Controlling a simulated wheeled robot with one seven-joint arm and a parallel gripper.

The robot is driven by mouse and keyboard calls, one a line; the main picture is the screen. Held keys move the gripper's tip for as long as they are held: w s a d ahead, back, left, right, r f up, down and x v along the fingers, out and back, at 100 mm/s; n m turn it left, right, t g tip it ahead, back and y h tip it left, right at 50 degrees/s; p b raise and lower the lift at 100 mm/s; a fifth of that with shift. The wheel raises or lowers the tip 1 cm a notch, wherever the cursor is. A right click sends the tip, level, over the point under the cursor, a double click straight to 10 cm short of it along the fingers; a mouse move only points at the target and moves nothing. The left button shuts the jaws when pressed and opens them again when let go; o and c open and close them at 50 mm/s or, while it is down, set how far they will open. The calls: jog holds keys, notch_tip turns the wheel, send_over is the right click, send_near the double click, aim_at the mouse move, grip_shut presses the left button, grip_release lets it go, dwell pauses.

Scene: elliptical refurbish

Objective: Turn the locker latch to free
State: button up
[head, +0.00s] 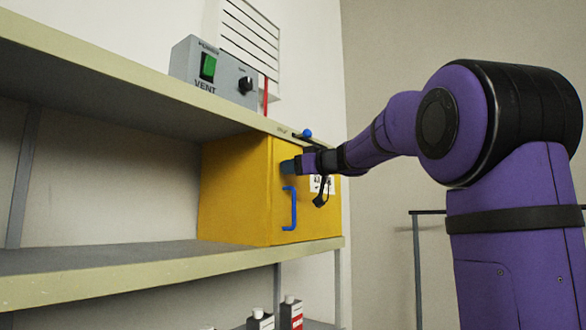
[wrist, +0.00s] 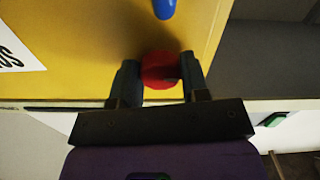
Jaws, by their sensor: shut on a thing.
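The yellow locker (head: 237,190) stands on the shelf, with a blue handle (head: 291,208) on its front. My gripper (head: 288,166) is at the upper part of the locker front, above the handle. In the wrist view my gripper (wrist: 160,76) is shut on a round red latch knob (wrist: 160,66), with one finger on each side. The blue handle (wrist: 164,8) shows at the top edge of that view. The latch is hidden behind my fingers in the head view. Its turned position cannot be told.
The upper shelf board (head: 120,82) runs just above the locker and carries a grey vent box (head: 213,72) with a green switch. A white label (head: 322,184) is on the locker front, partly behind my gripper. The lower shelf (head: 110,258) is clear left of the locker.

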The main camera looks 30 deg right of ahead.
jog(key=shift+m, duration=0.3)
jog(key=m, duration=0.3)
jog(key=shift+m, duration=0.4)
jog(key=m, duration=0.4)
jog(key=shift+a, duration=0.1)
jog(key=m, duration=0.9)
jog(key=shift+m, duration=0.3)
jog(key=o, duration=0.9)
